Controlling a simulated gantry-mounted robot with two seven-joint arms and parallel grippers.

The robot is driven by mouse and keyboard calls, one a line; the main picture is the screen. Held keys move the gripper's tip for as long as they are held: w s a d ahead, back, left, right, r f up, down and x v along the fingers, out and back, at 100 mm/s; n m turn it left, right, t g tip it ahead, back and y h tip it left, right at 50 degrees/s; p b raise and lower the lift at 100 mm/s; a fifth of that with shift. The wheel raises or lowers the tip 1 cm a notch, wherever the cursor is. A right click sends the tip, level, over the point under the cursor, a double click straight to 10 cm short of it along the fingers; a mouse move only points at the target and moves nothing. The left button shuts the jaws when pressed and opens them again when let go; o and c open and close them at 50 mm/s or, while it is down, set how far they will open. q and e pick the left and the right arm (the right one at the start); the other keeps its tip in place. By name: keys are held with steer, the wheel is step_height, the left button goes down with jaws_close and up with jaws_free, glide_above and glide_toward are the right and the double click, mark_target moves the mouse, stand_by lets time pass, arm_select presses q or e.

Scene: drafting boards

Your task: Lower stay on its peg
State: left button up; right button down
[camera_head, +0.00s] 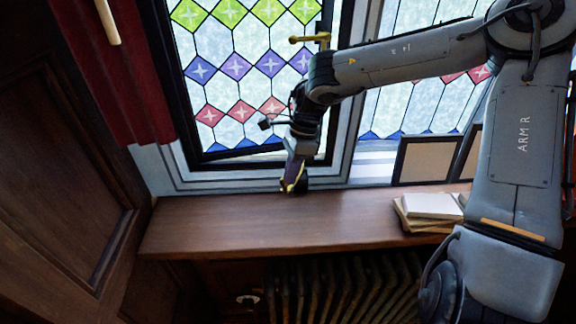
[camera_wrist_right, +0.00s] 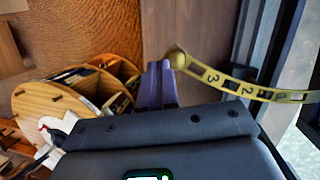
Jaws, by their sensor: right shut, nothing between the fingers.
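The brass stay (camera_wrist_right: 240,87) is a curved bar with numbered holes and a round knob at one end. In the right wrist view it runs from the dark window frame to the knob. My right gripper (camera_wrist_right: 158,66) has its purple fingers shut and empty, with the knob just right of their tips; I cannot tell if they touch. In the head view the right gripper (camera_head: 292,186) points down at the sill by the window's lower edge, and a bit of yellow shows at its tips. The peg cannot be made out. My left gripper is not in view.
The leaded window (camera_head: 240,70) has a brass handle (camera_head: 310,38) on its frame. The wooden sill (camera_head: 250,220) is clear left of the books (camera_head: 432,206) and picture frames (camera_head: 430,160). A radiator (camera_head: 340,290) is below. A red curtain (camera_head: 110,80) hangs left.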

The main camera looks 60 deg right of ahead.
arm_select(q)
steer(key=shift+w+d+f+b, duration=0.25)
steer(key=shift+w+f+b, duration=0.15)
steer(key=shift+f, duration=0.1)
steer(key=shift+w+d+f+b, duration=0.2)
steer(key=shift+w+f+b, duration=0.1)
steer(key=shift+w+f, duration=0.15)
arm_select(e)
steer(key=f, duration=0.4)
steer(key=shift+s, duration=0.3)
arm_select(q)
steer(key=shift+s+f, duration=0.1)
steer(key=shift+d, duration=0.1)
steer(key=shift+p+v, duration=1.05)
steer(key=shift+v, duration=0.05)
arm_select(e)
steer(key=s+r, duration=0.2)
steer(key=r, duration=0.5)
steer(key=s+r, duration=0.2)
steer(key=r, duration=0.5)
steer(key=shift+s+a+r, duration=0.2)
steer(key=shift+s+a, duration=0.15)
steer(key=shift+s, duration=0.05)
